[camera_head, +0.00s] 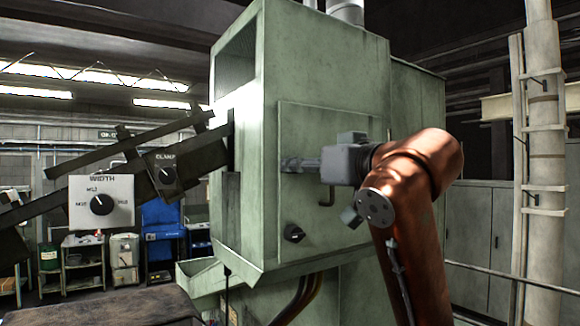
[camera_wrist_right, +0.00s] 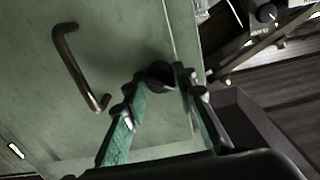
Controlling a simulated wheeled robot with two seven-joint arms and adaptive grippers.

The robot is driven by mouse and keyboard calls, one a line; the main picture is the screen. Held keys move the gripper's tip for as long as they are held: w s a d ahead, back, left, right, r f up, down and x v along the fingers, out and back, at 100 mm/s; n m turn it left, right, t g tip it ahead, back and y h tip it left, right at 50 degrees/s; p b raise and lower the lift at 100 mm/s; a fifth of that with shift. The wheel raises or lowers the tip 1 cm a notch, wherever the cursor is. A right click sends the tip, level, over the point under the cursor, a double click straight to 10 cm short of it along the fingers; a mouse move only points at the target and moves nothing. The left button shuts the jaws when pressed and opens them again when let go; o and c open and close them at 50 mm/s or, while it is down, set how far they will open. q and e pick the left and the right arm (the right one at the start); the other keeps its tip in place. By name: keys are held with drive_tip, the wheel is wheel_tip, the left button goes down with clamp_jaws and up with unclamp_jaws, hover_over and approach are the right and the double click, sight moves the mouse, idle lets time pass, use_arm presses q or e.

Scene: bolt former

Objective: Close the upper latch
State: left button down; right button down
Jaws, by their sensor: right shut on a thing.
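The pale green machine door (camera_head: 350,115) appears flush with its housing. The upper latch (camera_wrist_right: 160,75), a dark round knob near the door's edge, sits between the fingertips of my right gripper in the wrist view. My right gripper (camera_head: 287,163) reaches the door from the right and is shut on this latch. In the head view the gripper hides the upper latch, so its turn angle cannot be told. The lower latch (camera_head: 293,233) is a dark knob lower on the door. My left gripper is not in view.
A bent door handle (camera_head: 327,195) is just below my right gripper; it also shows in the wrist view (camera_wrist_right: 75,65). A dark sloping chute with a WIDTH dial box (camera_head: 101,202) and a CLAMP dial box (camera_head: 167,172) runs in from the left. A pale pillar (camera_head: 545,150) stands at right.

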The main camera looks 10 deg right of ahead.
drive_tip(key=n+p, duration=0.3)
drive_tip(key=n, duration=0.4)
drive_tip(key=shift+n, duration=0.3)
drive_tip(key=c, duration=1.4)
unclamp_jaws()
